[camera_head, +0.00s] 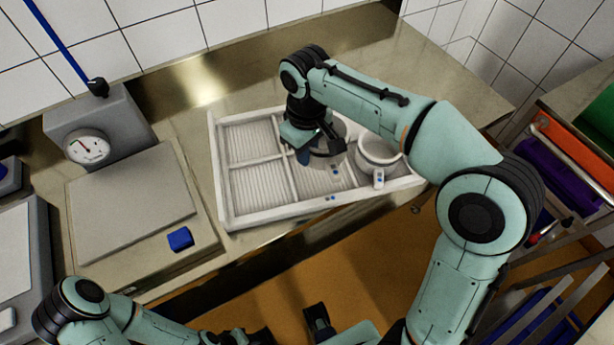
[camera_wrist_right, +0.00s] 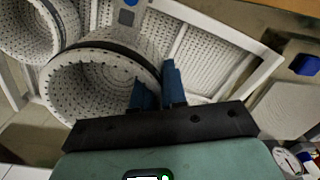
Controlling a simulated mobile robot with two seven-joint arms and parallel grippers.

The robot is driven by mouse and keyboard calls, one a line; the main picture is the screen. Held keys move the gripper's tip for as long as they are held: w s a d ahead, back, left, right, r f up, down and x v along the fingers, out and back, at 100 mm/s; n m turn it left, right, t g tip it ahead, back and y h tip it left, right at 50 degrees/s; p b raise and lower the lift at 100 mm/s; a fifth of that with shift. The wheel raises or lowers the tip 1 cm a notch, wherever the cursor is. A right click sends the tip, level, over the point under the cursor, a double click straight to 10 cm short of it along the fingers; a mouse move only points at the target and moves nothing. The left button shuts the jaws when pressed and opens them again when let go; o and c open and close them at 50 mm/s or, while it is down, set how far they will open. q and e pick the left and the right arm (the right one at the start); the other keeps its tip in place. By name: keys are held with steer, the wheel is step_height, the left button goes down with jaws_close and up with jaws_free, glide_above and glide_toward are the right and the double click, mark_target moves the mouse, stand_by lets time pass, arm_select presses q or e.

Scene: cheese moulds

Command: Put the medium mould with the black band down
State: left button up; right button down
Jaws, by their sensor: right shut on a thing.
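My right gripper (camera_head: 308,157) is shut on the wall of a white perforated mould (camera_head: 335,150), over the middle of the white draining tray (camera_head: 222,180). In the right wrist view, the blue fingers (camera_wrist_right: 157,88) pinch its rim, one finger inside and one outside. This mould (camera_wrist_right: 85,85) has a dark band (camera_wrist_right: 125,50) around its outside. In the head view the gripper partly hides it. I cannot tell whether its base touches the tray.
A second white mould (camera_head: 378,152) stands close by in the tray's right part; it also shows in the right wrist view (camera_wrist_right: 22,32). The tray's left compartments (camera_head: 250,140) are empty. A scale with a dial (camera_head: 88,147) and a blue block (camera_head: 180,239) are at the left.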

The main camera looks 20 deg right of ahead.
step_height(320, 180, down, 9)
steer(key=shift+w+f+b, duration=0.1)
steer(key=shift+f+b, duration=0.1)
steer(key=shift+b, duration=0.45)
steer(key=shift+f, duration=0.1)
steer(key=c, duration=1.2)
jaws_free()
step_height(320, 180, up, 12)
steer(key=shift+r+p, duration=0.15)
steer(key=shift+p, duration=1)
